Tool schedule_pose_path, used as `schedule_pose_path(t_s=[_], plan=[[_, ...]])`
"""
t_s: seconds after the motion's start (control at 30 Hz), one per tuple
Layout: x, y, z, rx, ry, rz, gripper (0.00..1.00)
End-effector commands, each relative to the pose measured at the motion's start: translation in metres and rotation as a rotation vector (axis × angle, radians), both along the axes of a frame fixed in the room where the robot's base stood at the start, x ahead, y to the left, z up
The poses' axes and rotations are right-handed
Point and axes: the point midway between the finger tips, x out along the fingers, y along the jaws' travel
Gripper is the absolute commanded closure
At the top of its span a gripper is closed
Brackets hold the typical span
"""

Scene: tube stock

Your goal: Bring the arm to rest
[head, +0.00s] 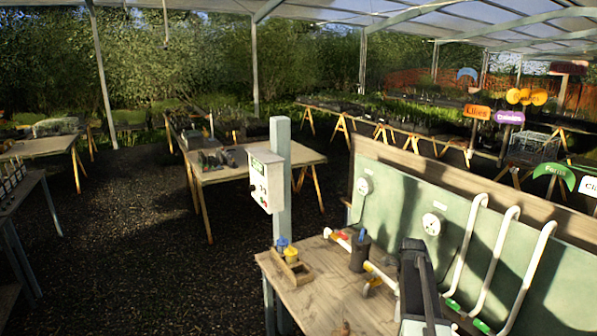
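My arm shows at the lower right as a dark link with a white part below it, above the right part of the wooden bench (315,300). My gripper (412,246) appears to be at its dark far end, in front of the green back panel (397,215). Its fingers cannot be made out, so whether it is open or shut is unclear. No held object can be seen.
On the bench are a small wooden holder (297,272) with blue and yellow pieces, a dark cylinder (359,255) and white tubes with coloured ends. Curved white pipes (508,260) stand at right. A post with a control box (266,180) rises behind.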

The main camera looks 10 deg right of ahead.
Motion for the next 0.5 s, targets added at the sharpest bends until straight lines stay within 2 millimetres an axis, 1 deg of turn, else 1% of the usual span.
schedule_pose_path(t_s=[0.03,0.07,0.1,0.17,0.2,0.23,0.27,0.3,0.37,0.4,0.43,0.5], plan=[[0.002,0.050,-0.011,0.000,0.000,0.114,0.62],[0.003,0.076,-0.014,0.000,0.000,0.189,0.62],[0.003,0.109,-0.017,-0.001,0.000,0.294,0.62],[-0.001,0.156,-0.023,-0.001,0.000,0.464,0.62],[-0.007,0.186,-0.026,-0.001,0.000,0.585,0.62],[-0.012,0.207,-0.029,-0.001,-0.001,0.680,0.62],[-0.019,0.228,-0.031,-0.001,-0.001,0.781,0.62],[-0.030,0.255,-0.035,-0.001,-0.001,0.926,0.62],[-0.050,0.290,-0.039,-0.001,0.000,1.168,0.62],[-0.063,0.306,-0.040,-0.001,0.000,1.321,0.62],[-0.071,0.313,-0.041,-0.001,-0.001,1.429,0.62],[-0.088,0.318,-0.039,-0.001,-0.001,1.651,0.62]])
